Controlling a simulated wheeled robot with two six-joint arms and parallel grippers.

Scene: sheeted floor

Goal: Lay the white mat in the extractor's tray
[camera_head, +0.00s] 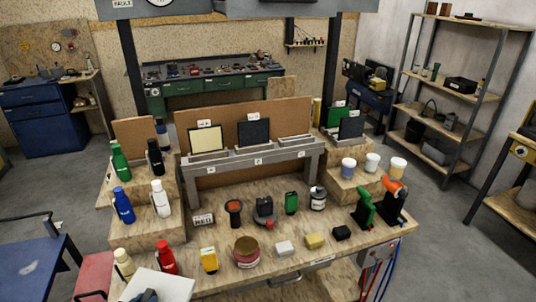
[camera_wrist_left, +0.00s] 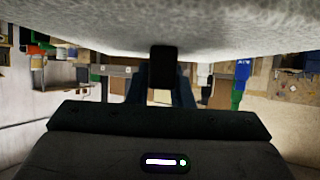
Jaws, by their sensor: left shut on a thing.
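The white mat (camera_head: 172,284) is at the bottom left of the head view, level-looking and cut off by the lower edge. My left gripper (camera_head: 148,296) is dark, mostly out of frame there, and shut on the mat. In the left wrist view the mat (camera_wrist_left: 80,30) fills the top as a pale, rough surface, with a dark finger (camera_wrist_left: 163,66) against it. A grey overhead housing (camera_head: 240,8) marked FAULT crosses the top of the head view; I cannot tell whether it belongs to the extractor. I cannot clearly identify the extractor's tray. My right gripper is not in view.
A grey slotted rack (camera_head: 250,155) holds a cream panel (camera_head: 206,139) and a black panel (camera_head: 254,132). Jars, blocks and tools crowd the bench front.

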